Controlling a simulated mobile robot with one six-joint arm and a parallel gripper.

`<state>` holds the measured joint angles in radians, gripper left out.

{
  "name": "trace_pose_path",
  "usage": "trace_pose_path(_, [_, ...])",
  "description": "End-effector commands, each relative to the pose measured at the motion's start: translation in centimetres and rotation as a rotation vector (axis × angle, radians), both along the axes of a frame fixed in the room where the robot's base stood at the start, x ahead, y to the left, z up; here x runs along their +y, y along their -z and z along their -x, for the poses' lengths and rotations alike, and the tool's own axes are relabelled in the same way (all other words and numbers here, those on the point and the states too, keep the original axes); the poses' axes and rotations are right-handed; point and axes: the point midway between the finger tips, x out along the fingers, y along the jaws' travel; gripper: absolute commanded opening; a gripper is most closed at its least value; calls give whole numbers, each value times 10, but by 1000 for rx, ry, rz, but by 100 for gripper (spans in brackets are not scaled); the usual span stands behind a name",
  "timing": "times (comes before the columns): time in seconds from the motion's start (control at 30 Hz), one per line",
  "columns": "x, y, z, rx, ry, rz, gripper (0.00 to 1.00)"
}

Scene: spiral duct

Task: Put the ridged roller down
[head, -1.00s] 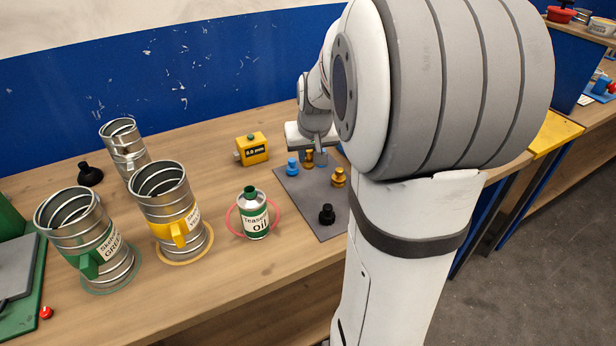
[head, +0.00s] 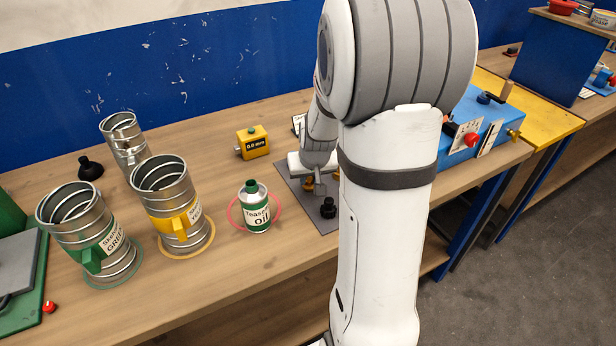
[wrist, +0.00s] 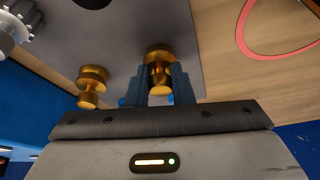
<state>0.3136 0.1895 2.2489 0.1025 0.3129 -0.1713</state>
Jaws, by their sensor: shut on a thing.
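My gripper (wrist: 160,88) is shut on a brass-coloured roller, which I take for the ridged roller (wrist: 159,55); its ridges are hard to make out. In the head view the held roller (head: 308,184) shows below my gripper (head: 314,178), over the grey mat (head: 322,221). I cannot tell whether it touches the mat. A second brass roller (wrist: 91,80) stands to its left in the wrist view, apart from it. A black piece (head: 328,208) stands nearer the mat's front. A blue piece is mostly hidden behind my gripper.
An oil can (head: 256,210) in a red ring stands left of the mat. A yellow gauge box (head: 253,143) is behind it. Two labelled duct pieces, green (head: 92,235) and yellow (head: 168,205), stand at left. The mat's front part is partly clear.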

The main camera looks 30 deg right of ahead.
Motion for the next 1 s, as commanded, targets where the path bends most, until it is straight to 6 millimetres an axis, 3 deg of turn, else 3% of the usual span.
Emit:
trace_pose_path(0.1, [0, 4, 0, 0, -1, 0, 0])
trace_pose_path(0.13, [0, 3, 0, 0, -1, 0, 22])
trace_pose_path(0.37, [0, 2, 0, 0, -1, 0, 41])
trace_pose_path(0.73, [1, -4, 0, -1, -2, 0, 42])
trace_pose_path(1.0, [5, -48, 17, -7, -1, 1, 42])
